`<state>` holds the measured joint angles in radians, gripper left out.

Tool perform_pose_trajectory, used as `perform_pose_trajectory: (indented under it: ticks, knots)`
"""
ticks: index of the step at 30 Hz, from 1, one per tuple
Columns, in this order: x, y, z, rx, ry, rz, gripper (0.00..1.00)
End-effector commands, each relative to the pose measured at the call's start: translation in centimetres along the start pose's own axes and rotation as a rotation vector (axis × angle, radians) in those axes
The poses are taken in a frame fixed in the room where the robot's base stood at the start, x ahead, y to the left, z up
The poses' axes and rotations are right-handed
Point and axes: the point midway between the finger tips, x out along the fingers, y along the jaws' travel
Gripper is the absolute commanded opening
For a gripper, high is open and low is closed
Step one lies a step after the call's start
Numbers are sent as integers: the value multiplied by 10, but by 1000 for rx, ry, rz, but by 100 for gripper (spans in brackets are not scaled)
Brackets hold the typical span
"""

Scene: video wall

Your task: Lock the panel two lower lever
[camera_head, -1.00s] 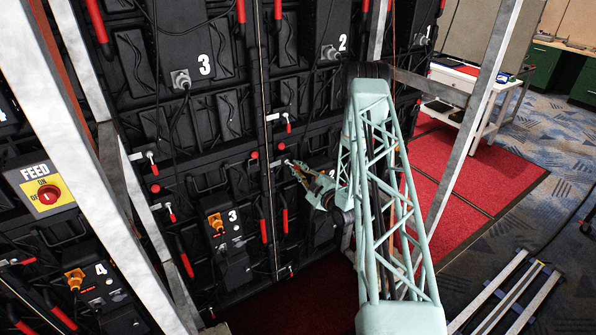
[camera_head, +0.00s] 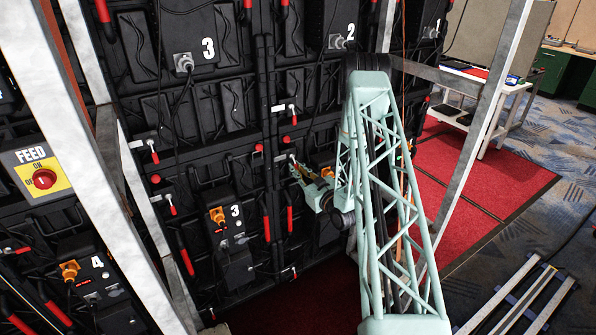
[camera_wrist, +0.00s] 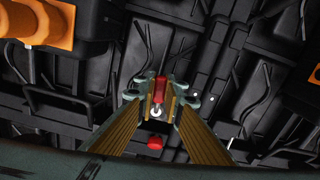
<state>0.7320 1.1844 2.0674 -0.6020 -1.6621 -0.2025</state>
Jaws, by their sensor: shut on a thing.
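Panel two (camera_head: 323,92) is the black wall section marked with a white 2 in the head view. My gripper (camera_head: 296,166) is at its lower left edge, beside the seam with panel three. In the wrist view the fingertips of my gripper (camera_wrist: 160,90) are shut around a lever with a red handle (camera_wrist: 160,87). The silver pivot (camera_wrist: 157,112) of this lever shows just below the handle. In the head view the lever is mostly hidden by the fingers, and its exact angle cannot be told.
Another lever with a red grip (camera_head: 293,118) is higher on the same seam. A red knob (camera_wrist: 155,142) sits between the fingers in the wrist view. An orange connector (camera_wrist: 40,22) is at upper left. A metal post (camera_head: 480,130) stands right of my arm; red matting (camera_head: 490,185) lies beyond.

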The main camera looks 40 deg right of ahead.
Motion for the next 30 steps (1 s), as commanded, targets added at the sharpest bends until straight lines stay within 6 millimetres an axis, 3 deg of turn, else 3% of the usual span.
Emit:
perform_pose_trajectory:
  ticks: [9, 25, 26, 30]
  knots:
    - [0, -7, 0, 129, 0, 0, 0]
    - [0, -8, 0, 157, -1, 0, 0]
    - [0, -8, -1, 156, -1, 0, 11]
    - [0, -8, 0, 156, -1, 0, 23]
